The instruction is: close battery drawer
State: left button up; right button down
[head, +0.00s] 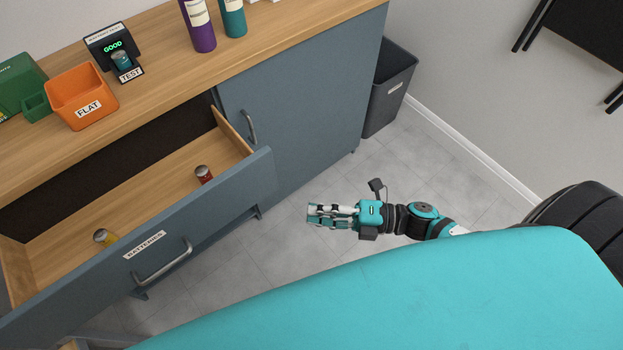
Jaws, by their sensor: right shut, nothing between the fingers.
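The battery drawer (215,193) is a blue-grey front with a "BATTERIES" label and a metal handle (163,263), pulled out from the wooden-topped cabinet. Inside it lie a red battery (204,174) near the right end and a yellow battery (105,238) near the left end. My right gripper (310,215) is shut and empty. In the picture it is to the right of the drawer front, over the grey floor and apart from the drawer. My left gripper is not in view.
On the counter (165,80) stand an orange "FLAT" bin (82,97), a battery tester (115,48) reading "GOOD", green boxes (20,82) and two bottles (198,25). A cabinet door (300,85) is right of the drawer. A dark bin (388,88) stands beside the cabinet. Tiled floor lies open in front.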

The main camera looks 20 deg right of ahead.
jog(key=x, duration=0.3)
jog(key=w+p+x, duration=0.1)
jog(key=x, duration=0.3)
jog(key=w+d+p+x, duration=0.1)
jog(key=x, duration=0.3)
jog(key=shift+w, duration=0.1)
jog(key=shift+w+a+f, duration=0.1)
jog(key=shift+w+a, duration=0.05)
jog(key=shift+w, duration=0.15)
